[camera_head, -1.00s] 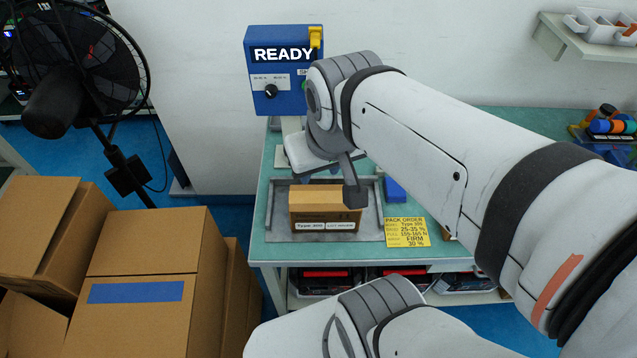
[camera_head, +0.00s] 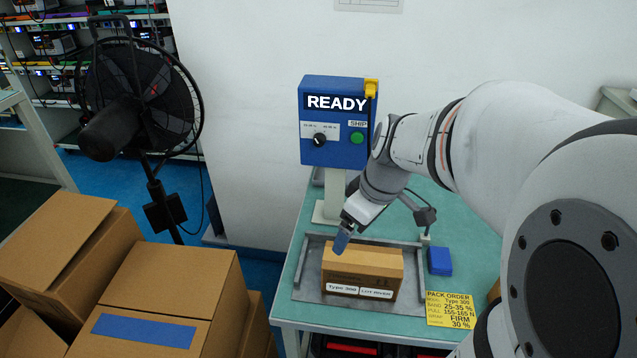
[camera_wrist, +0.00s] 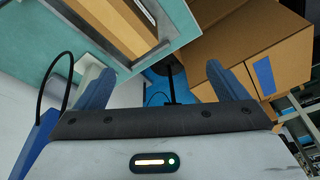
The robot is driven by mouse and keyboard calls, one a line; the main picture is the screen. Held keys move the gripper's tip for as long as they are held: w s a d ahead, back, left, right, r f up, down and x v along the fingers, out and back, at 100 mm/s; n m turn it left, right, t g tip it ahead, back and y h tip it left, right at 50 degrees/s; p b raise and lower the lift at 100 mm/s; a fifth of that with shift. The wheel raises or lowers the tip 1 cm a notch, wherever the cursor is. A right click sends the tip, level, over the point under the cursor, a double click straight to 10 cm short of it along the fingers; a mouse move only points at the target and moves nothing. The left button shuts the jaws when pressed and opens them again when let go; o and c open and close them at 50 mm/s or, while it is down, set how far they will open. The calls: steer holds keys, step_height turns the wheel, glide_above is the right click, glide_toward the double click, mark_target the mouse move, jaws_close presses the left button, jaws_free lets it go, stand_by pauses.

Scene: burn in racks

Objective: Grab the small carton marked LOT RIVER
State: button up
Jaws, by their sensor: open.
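The small carton (camera_head: 362,274) is a brown box standing in a grey metal tray (camera_head: 312,278) on the green bench. Its front labels read "Type 300" and what looks like "LOT RIVER". My gripper (camera_head: 341,243) is above the carton's back left part, with blue fingertips pointing down and left. In the wrist view my gripper (camera_wrist: 165,85) shows its two blue fingers spread wide with nothing between them. Part of the carton (camera_wrist: 115,25) shows at the top of the wrist view, outside the fingers. Contact with the carton cannot be told.
A blue box reading "READY" (camera_head: 338,150) stands on a post behind the tray. A blue block (camera_head: 439,261) and a yellow pack order card (camera_head: 449,309) lie right of the tray. Large cartons (camera_head: 160,290) and a black fan (camera_head: 140,95) stand at the left.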

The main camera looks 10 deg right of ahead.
mark_target(365, 258)
steer(key=shift+o, duration=0.7)
steer(key=w+d+f+n+b, duration=0.2)
steer(key=f, duration=0.3)
steer(key=w+d+f+n+y+b, duration=0.1)
steer(key=w+d+f+n+b, duration=0.1)
steer(key=f, duration=0.3)
steer(key=w+d+f+n+y+b, duration=0.1)
steer(key=w+d+f+n+b, duration=0.1)
steer(key=f, duration=0.3)
steer(key=shift+w+d, duration=0.3)
steer(key=shift+d, duration=0.5)
steer(key=shift+f, duration=0.2)
steer(key=x, duration=0.7)
steer(key=shift+s+d+f+p, duration=0.15)
steer(key=shift+s+f+p, duration=0.05)
steer(key=shift+f+p, duration=0.1)
steer(key=shift+c, duration=0.6)
steer(key=c, duration=1.4)
steer(key=shift+r, duration=0.1)
